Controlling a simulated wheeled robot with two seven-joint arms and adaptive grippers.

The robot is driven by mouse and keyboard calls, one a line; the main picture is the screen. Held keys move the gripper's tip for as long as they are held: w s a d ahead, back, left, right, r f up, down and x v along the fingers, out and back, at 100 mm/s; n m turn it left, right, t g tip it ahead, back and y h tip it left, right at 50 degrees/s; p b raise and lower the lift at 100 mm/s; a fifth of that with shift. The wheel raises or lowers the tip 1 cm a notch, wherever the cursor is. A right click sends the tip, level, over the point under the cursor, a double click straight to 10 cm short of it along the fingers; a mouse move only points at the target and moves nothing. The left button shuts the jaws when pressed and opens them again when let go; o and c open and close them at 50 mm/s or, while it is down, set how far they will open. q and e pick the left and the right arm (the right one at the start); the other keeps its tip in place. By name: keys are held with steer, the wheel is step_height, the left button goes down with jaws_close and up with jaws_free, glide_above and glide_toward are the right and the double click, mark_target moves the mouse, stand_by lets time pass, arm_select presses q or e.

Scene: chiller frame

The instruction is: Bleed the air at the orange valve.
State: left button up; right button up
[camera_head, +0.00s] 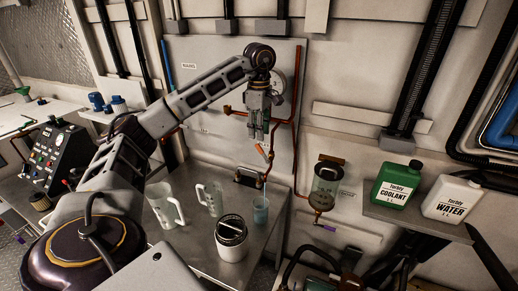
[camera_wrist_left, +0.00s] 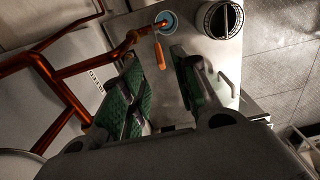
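The orange valve handle (camera_head: 264,151) sits on the copper pipework at the wall panel. In the left wrist view the orange handle (camera_wrist_left: 160,54) shows beyond the fingertips, roughly in line with the gap between them. My left gripper (camera_head: 257,136) points down just above the handle in the head view. Its green-padded fingers (camera_wrist_left: 154,62) are apart with nothing between them. A clear cup with blue liquid (camera_head: 261,211) stands on the metal table below the valve; its blue round top (camera_wrist_left: 166,20) shows in the wrist view. My right gripper is not in view.
Copper pipes (camera_head: 297,105) run beside the gripper. A green coolant jug (camera_head: 395,186) and white water jug (camera_head: 450,200) stand on a right shelf.

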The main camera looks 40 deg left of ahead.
mark_target(259, 145)
arm_select(q)
steer(key=shift+f+p, duration=0.3)
steer(key=shift+f, duration=3.2)
jaws_close()
